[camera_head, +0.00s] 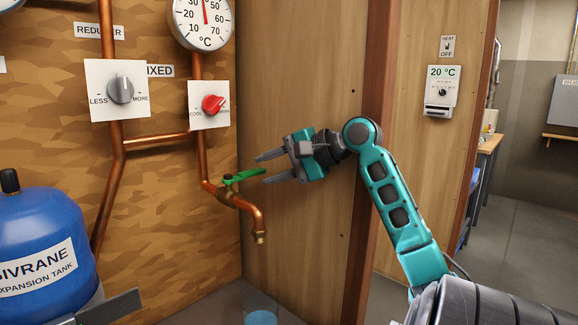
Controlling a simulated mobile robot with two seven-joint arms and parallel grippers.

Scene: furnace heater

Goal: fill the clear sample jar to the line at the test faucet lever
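The test faucet is a copper pipe with a brass spout (260,236) pointing down, and its green lever (243,175) extends to the right. My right gripper (262,170) is open and empty, with its fingers pointing left on either side of the lever's free end; I cannot tell whether they touch it. A clear jar (261,303) shows at the bottom edge, roughly below the spout, with blue inside; its lower part and fill line are out of frame.
A blue expansion tank (40,235) stands at the left. A grey dial (121,89), a red dial (213,104) and a thermometer (203,20) are on the piping above the faucet. A wooden wall (300,80) is behind my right gripper; a thermostat (441,90) hangs further right.

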